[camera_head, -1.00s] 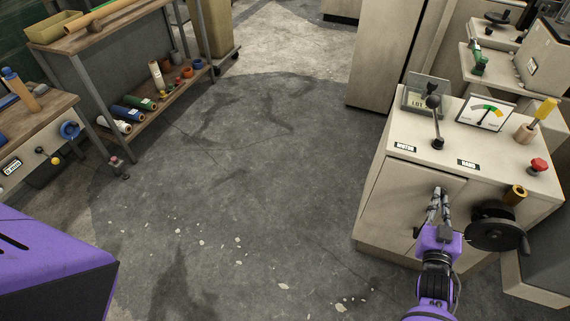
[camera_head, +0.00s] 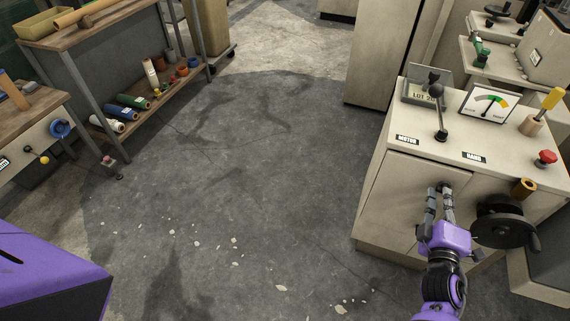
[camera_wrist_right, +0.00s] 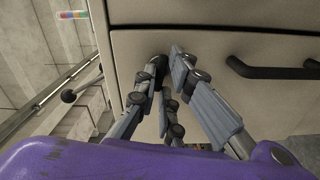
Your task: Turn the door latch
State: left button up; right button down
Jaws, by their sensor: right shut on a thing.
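The beige cabinet door (camera_head: 394,195) is closed, at the right of the head view. My right gripper (camera_head: 440,189) reaches the upper right part of the door, with its fingers shut on the small dark door latch. The latch shows in the right wrist view (camera_wrist_right: 157,66) as a dark piece between the fingertips (camera_wrist_right: 162,64), largely covered by them. Its exact angle is hard to tell. A black bar handle (camera_wrist_right: 268,71) is on the door, clear of the fingers. My left gripper is not in view.
A black handwheel (camera_head: 502,224) juts out just right of my right gripper. A lever (camera_head: 440,122), a gauge (camera_head: 488,105) and a red button (camera_head: 546,158) are on the cabinet top. The floor (camera_head: 250,170) left of the cabinet is open, and a shelf rack stands beyond it.

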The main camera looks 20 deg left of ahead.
jog(key=c, duration=2.3)
grip_release()
jog(key=shift+f+n, duration=0.15)
jog(key=shift+n, duration=0.65)
jog(key=o, duration=0.5)
jog(key=shift+c, duration=0.2)
pick_arm(q)
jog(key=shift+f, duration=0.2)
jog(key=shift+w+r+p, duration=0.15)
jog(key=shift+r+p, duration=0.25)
jog(key=shift+p, duration=0.05)
pick_arm(e)
jog(key=s, duration=0.6)
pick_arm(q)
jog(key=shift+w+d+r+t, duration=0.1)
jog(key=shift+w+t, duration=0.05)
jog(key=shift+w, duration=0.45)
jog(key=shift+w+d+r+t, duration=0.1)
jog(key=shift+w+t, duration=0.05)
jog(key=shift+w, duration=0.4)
pick_arm(e)
jog(key=s, duration=1.2)
jog(key=shift+d, duration=0.3)
